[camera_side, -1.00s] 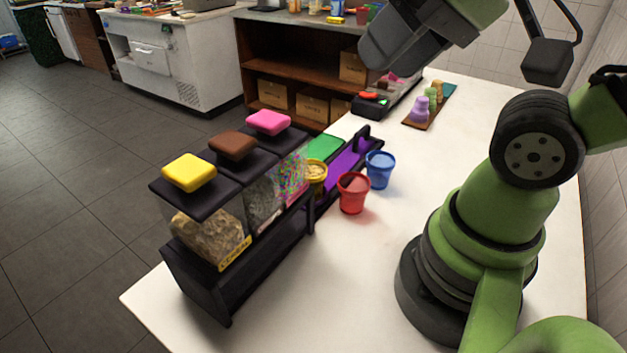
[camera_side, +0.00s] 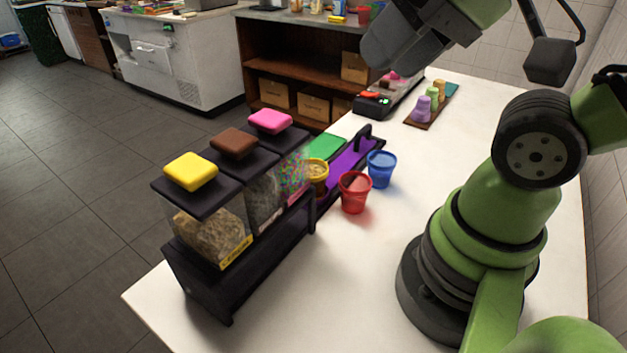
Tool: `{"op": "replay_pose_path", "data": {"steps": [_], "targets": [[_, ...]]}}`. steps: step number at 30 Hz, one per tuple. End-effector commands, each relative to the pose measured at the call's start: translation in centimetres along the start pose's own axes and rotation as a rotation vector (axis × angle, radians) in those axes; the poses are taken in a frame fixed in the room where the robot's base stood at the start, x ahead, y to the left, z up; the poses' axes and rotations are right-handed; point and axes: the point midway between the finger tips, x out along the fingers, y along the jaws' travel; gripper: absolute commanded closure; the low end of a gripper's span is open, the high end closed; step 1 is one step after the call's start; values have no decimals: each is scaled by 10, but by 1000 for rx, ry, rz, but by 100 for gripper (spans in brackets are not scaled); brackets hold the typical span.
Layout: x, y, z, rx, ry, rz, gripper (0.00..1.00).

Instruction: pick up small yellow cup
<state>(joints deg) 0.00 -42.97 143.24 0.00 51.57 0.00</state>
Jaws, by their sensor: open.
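The small yellow cup (camera_side: 317,187) stands beside the right end of the topping dispenser, with tan crumbs inside. Its left side is partly hidden by the dispenser. A red cup (camera_side: 354,199) stands just right of it and a blue cup (camera_side: 381,170) further right and back. My gripper (camera_side: 385,55) is at the top of the view, raised above the table and well away from the cups. It holds nothing that I can see. Its fingertips are hard to make out.
The black dispenser (camera_side: 240,281) with yellow, brown and pink lids fills the table's left part. A purple tray (camera_side: 349,161) runs behind the cups. A board with small coloured pieces (camera_side: 420,118) and a black device (camera_side: 371,104) stand at the back. The front middle table (camera_side: 330,280) is clear.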

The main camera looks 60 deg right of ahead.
Motion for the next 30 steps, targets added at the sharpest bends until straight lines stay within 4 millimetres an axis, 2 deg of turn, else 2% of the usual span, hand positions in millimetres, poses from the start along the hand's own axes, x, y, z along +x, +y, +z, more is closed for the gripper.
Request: {"op": "replay_pose_path", "data": {"steps": [1,7,17,20,24,30], "targets": [[0,0,0,0,0,0,57],[0,0,0,0,0,0,12],[-3,-2,-2,-1,2,-2,12],[-14,-7,-10,-2,5,-3,12],[-40,-19,-26,-1,7,-4,12],[-36,-20,-60,-326,-123,80,12]]}}
